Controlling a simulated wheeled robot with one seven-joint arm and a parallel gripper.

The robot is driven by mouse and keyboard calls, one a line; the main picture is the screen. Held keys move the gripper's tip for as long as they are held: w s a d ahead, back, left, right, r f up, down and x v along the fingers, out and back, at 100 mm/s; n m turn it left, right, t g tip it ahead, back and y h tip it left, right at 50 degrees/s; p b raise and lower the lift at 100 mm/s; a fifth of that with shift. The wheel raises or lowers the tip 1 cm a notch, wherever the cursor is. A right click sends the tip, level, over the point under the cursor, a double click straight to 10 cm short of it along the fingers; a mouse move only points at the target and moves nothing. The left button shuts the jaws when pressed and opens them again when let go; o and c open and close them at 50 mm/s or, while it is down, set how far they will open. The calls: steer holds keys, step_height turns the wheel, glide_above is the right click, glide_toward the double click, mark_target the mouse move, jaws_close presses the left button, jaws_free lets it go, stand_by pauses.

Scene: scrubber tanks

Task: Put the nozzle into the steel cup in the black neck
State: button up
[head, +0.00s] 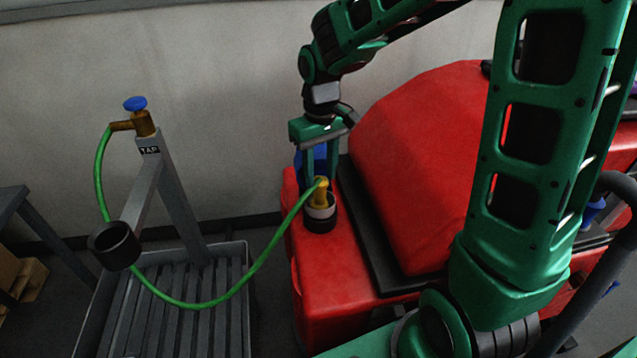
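The brass-yellow nozzle (320,190) stands about upright at the end of a green hose (200,305). Its lower end is at the pale steel cup (321,212) inside the black neck (320,225), on the red machine's near left corner. It looks to be in the cup's mouth, but how deep is hidden.
A blue part (315,156) stands behind my fingers. The red tank cover (425,150) rises to their right. At left, a tap (145,123) on a grey post feeds the hose; a black ring (115,246) sits over the slatted grey tray (235,250).

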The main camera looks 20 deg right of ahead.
step_height(320, 180, up, 8)
stand_by(0.7)
